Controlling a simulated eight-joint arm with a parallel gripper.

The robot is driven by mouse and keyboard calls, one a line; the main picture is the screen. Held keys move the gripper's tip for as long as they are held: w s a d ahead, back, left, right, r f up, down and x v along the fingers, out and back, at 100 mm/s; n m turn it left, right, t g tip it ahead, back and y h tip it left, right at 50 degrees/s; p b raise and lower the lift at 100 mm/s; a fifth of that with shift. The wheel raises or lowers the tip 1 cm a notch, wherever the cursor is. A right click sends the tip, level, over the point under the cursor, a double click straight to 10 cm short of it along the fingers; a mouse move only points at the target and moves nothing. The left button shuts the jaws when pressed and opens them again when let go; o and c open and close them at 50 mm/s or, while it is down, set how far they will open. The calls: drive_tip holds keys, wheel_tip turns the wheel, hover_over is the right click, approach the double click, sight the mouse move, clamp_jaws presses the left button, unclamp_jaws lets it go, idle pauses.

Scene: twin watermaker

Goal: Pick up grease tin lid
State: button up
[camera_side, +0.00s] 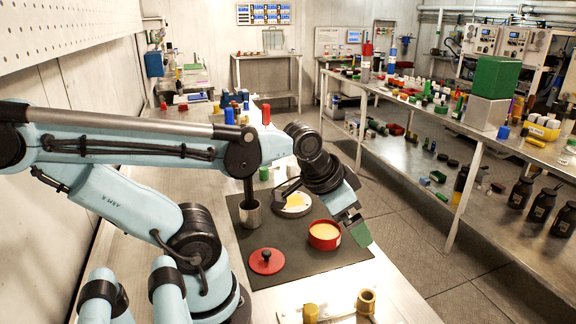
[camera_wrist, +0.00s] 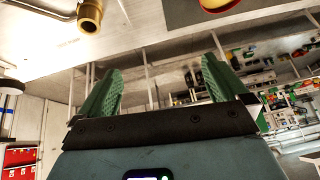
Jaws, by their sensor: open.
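The grease tin lid, a red disc with a black knob on top (camera_side: 266,261), lies flat on the dark mat (camera_side: 290,274). The open red grease tin (camera_side: 324,237), with pale orange-yellow contents, stands to its right on the mat. My gripper (camera_side: 358,232) has green fingers and is just right of the tin, apart from the lid. In the wrist view my gripper (camera_wrist: 158,85) shows its two fingers wide apart with nothing between them. A red rim with yellow inside, probably the tin (camera_wrist: 226,5), is cut off at the top. The lid does not show there.
A metal cup (camera_side: 250,215) and a round pale-yellow dish (camera_side: 293,205) stand at the mat's back. Brass fittings (camera_side: 366,301) lie at the bench front; one shows in the wrist view (camera_wrist: 90,17). A cluttered shelf bench (camera_side: 440,125) stands across the aisle.

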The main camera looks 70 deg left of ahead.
drive_tip(key=s+a+f+m+g, duration=0.1)
drive_tip(key=s+a+m+g, duration=0.1)
drive_tip(key=s+a+g, duration=0.35)
drive_tip(key=m, duration=0.2)
hover_over(266, 252)
drive_tip(key=shift+g+h, duration=0.3)
drive_tip(key=shift+g, duration=0.05)
drive_tip(key=shift+f, duration=5.9)
drive_tip(key=c, duration=0.8)
drive_tip(key=shift+r, duration=0.15)
